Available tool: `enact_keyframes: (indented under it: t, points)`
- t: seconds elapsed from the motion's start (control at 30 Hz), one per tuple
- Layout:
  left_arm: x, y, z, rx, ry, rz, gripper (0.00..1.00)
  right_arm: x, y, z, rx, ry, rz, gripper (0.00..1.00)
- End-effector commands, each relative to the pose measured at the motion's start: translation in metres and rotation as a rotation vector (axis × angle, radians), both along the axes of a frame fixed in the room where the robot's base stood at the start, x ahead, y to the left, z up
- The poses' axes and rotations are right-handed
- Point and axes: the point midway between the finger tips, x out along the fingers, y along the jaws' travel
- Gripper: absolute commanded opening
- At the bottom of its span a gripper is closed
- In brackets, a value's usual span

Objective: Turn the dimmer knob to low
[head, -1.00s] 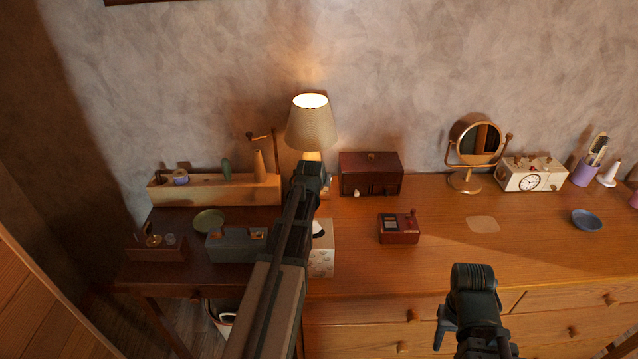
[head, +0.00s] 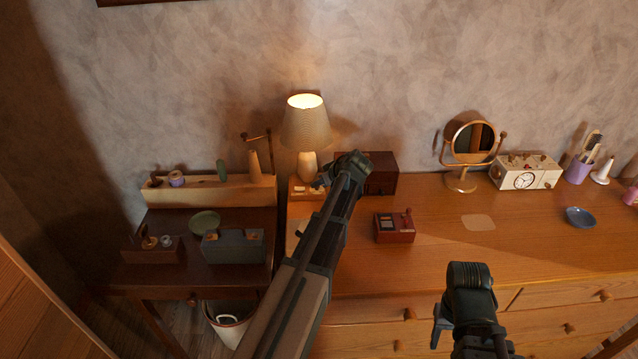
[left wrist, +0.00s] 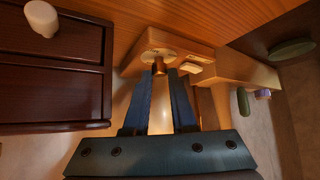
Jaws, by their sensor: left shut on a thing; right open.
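The lit table lamp (head: 305,125) stands at the back on a wooden base (head: 298,190). In the left wrist view the base (left wrist: 193,52) carries a pale round plate with a small brass dimmer knob (left wrist: 158,66) and a light rocker switch (left wrist: 188,71) beside it. My left gripper (head: 322,182) is at the front of the base. Its two fingers (left wrist: 159,76) are closed about the knob at their tips. Any mark on the knob's setting is too small to read. My right gripper (head: 438,328) is open, low in front of the drawers and away from the lamp.
A dark red drawer box (head: 383,172) stands just right of the lamp base. A small red device (head: 394,227) lies nearer the front. A long wooden box (head: 210,192) is to the left. The dresser top at right centre is mostly clear.

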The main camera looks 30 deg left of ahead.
Motion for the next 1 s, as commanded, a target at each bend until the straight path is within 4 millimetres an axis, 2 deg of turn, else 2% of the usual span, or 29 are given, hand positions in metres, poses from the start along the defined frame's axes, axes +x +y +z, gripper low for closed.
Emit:
enact_keyframes:
  t: [0.3,0.73,0.77,0.8,1.0]
  points:
    - [0.0000,-0.0017,-0.0014,-0.007,0.002,0.073,0.00,0.0000,0.0000,-0.0003,0.000,0.000,0.000,0.50]
    - [-0.0007,-0.0022,-0.0018,-0.009,0.003,0.078,0.00,0.0000,0.0001,-0.0004,0.000,0.000,0.000,0.50]
    - [-0.0007,-0.0022,-0.0018,-0.009,0.003,0.078,0.28,0.0000,0.0001,-0.0004,0.000,0.000,0.000,0.50]
    - [-0.0006,-0.0021,-0.0018,-0.009,0.003,0.078,0.35,0.0000,0.0000,-0.0004,0.000,0.000,0.000,0.50]
    - [0.0001,-0.0013,-0.0012,-0.006,0.001,0.077,0.37,0.0000,0.0000,-0.0003,0.000,0.000,0.000,0.50]
